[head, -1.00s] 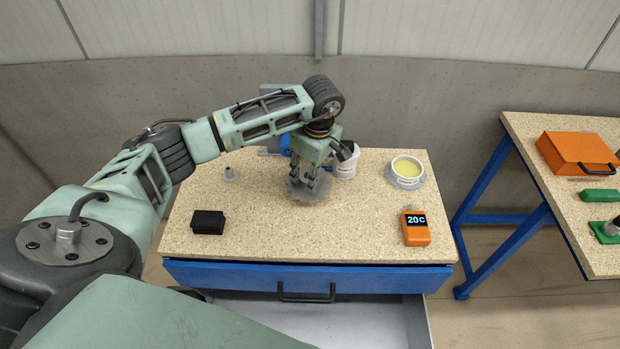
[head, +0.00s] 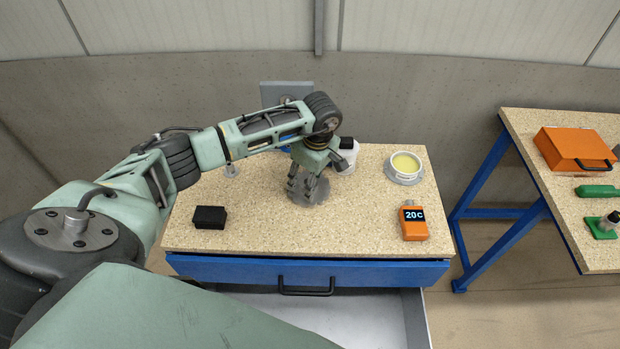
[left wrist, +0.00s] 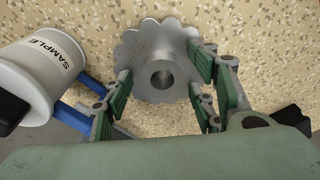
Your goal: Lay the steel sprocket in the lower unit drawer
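The steel sprocket (head: 310,196), a grey toothed disc with a raised hub, lies flat on the speckled worktop. It also shows in the left wrist view (left wrist: 152,40). My left gripper (head: 307,190) points down over it, partly covering it in the head view. In the left wrist view its green-padded fingers (left wrist: 160,78) are spread on either side of the hub, with gaps to it. The lower drawer (head: 418,320) stands pulled out under the worktop; the visible part of its pale floor is bare, and my arm hides its left part. My right gripper is not in view.
A white sample tub (left wrist: 30,85) stands close beside the gripper. The blue upper drawer (head: 235,270) is shut. Another bench (head: 590,240) stands at the right.

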